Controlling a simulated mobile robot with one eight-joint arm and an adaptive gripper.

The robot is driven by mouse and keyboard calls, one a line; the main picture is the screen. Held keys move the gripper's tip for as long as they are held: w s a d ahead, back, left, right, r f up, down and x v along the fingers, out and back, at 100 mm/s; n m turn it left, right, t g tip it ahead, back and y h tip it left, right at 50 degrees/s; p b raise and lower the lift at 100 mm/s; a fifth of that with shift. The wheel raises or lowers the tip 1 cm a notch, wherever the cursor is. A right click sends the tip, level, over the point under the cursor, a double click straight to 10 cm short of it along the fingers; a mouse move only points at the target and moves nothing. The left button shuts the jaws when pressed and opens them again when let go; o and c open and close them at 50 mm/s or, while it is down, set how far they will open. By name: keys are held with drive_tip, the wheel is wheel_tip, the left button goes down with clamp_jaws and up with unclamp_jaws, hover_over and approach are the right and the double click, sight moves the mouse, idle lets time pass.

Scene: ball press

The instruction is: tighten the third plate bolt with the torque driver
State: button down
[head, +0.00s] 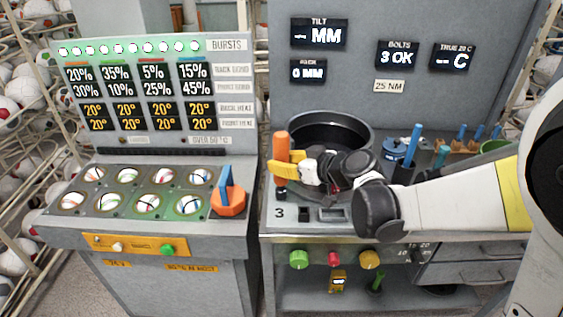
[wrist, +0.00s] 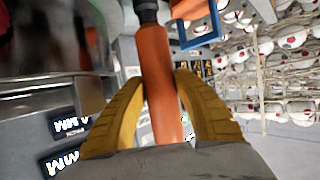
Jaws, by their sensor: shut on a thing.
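The torque driver, with its orange handle (head: 282,146), stands about upright at the left front of the dark round press pot (head: 327,119). My gripper (head: 292,166) has its yellow fingers shut around the handle; the wrist view shows the fingers (wrist: 162,105) on both sides of the orange handle (wrist: 158,75). A black shaft (wrist: 147,12) runs out from the handle. The driver's tip and the third plate bolt are hidden, so I cannot tell whether they touch. The bolts display (head: 396,56) reads "3 OK".
A "25 NM" label (head: 389,86) is under the displays. A blue-handled tool (head: 409,150) and an orange rack (head: 470,145) stand behind my arm. An orange knob with a blue lever (head: 228,198) is on the left console. Control knobs (head: 299,259) line the bench front.

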sight(287, 139)
wheel_tip(287, 139, up, 7)
drive_tip(key=p, duration=0.5)
drive_tip(key=shift+p, duration=0.3)
drive_tip(key=shift+d+f, duration=0.1)
